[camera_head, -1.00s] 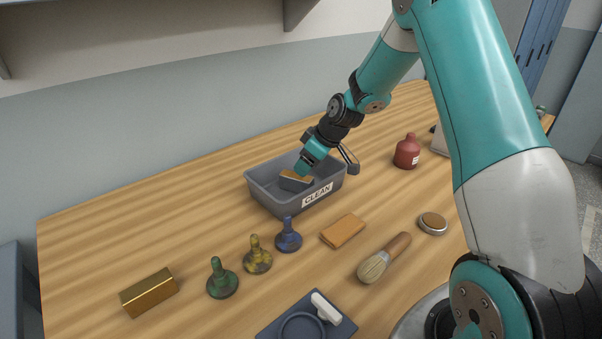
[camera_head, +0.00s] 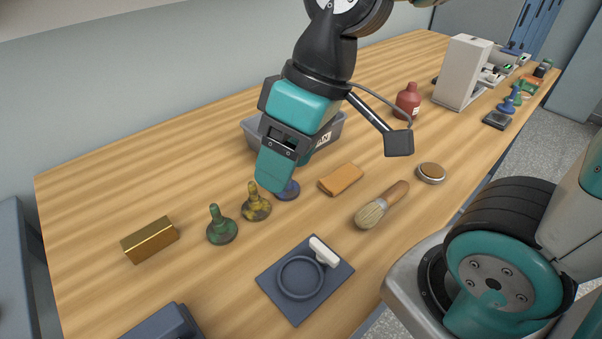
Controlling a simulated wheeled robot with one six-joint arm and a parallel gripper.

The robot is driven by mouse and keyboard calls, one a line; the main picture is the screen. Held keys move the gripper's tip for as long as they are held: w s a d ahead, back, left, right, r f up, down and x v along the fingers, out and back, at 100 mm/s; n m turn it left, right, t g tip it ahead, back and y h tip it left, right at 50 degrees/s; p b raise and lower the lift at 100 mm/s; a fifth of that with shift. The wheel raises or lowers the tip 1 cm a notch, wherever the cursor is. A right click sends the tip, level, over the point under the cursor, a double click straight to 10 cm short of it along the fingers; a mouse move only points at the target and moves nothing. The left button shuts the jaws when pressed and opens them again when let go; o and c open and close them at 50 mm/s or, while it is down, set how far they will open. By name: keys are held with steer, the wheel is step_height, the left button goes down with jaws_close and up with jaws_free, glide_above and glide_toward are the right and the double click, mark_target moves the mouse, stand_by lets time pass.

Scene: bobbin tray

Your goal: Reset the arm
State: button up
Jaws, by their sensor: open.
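My gripper (camera_head: 292,165) is raised over the middle of the table, in front of the grey bin, with its teal fingers pointing down. It is open and I see nothing between the fingers. It hides most of the grey bin (camera_head: 252,127) with its partly covered label, so the bin's contents do not show. It also covers the upper part of the blue bobbin-like piece (camera_head: 289,192).
Green (camera_head: 222,229) and yellow (camera_head: 256,205) knobbed pieces, a brass block (camera_head: 150,240), a tan block (camera_head: 341,179), a brush (camera_head: 380,207) and a dark tray (camera_head: 325,297) stand nearby. A red bottle (camera_head: 408,103) and a white machine (camera_head: 461,75) stand farther right.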

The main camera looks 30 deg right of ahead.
steer(key=s, duration=0.4)
steer(key=shift+a+f, duration=0.1)
steer(key=shift+a, duration=0.15)
stand_by(0.8)
